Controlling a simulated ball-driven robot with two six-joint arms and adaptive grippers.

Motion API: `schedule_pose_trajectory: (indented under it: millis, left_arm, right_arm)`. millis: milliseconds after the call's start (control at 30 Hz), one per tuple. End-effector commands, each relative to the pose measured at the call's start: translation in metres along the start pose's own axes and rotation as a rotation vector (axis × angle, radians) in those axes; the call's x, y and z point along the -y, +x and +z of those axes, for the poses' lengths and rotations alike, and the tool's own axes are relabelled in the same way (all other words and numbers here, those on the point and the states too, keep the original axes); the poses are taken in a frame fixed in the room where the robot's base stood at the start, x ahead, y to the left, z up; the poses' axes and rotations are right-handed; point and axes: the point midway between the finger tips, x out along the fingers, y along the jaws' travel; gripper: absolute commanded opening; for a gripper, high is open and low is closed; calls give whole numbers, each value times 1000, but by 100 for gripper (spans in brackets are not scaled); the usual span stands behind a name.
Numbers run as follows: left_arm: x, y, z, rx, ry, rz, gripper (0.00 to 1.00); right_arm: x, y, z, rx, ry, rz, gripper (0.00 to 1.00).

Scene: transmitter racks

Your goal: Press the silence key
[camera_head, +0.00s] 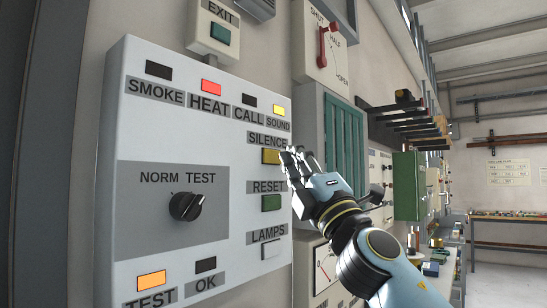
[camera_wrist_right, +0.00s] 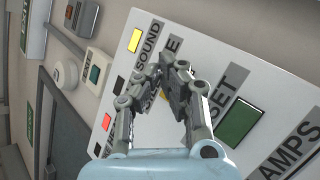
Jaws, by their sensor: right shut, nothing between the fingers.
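The silence key (camera_head: 271,156) is a yellow square button under the SILENCE label (camera_head: 267,139) on a pale alarm panel (camera_head: 135,125). My right gripper (camera_head: 290,156) is shut and empty, its fingertips just right of the key in the head view. I cannot tell whether the tips touch the key. In the wrist view the right gripper's fingers (camera_wrist_right: 163,66) cover most of the SILENCE label and of the key, with a little yellow showing between them. My left gripper is not in view.
The green RESET key (camera_head: 271,203) and white LAMPS key (camera_head: 271,250) sit below. The HEAT (camera_head: 211,87), SOUND (camera_head: 279,109) and TEST (camera_head: 151,281) lamps look lit. A black NORM/TEST knob (camera_head: 187,206) protrudes at left. A green cabinet (camera_head: 409,186) stands farther right.

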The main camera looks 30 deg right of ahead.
Motion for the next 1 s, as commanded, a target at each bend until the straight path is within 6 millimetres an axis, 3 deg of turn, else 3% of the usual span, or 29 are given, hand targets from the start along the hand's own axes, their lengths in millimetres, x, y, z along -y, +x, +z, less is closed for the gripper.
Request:
schedule_pose_trajectory:
  millis: [1000]
  left_arm:
    - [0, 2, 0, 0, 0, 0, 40]
  right_arm:
    - [6, 9, -6, 1, 0, 0, 0]
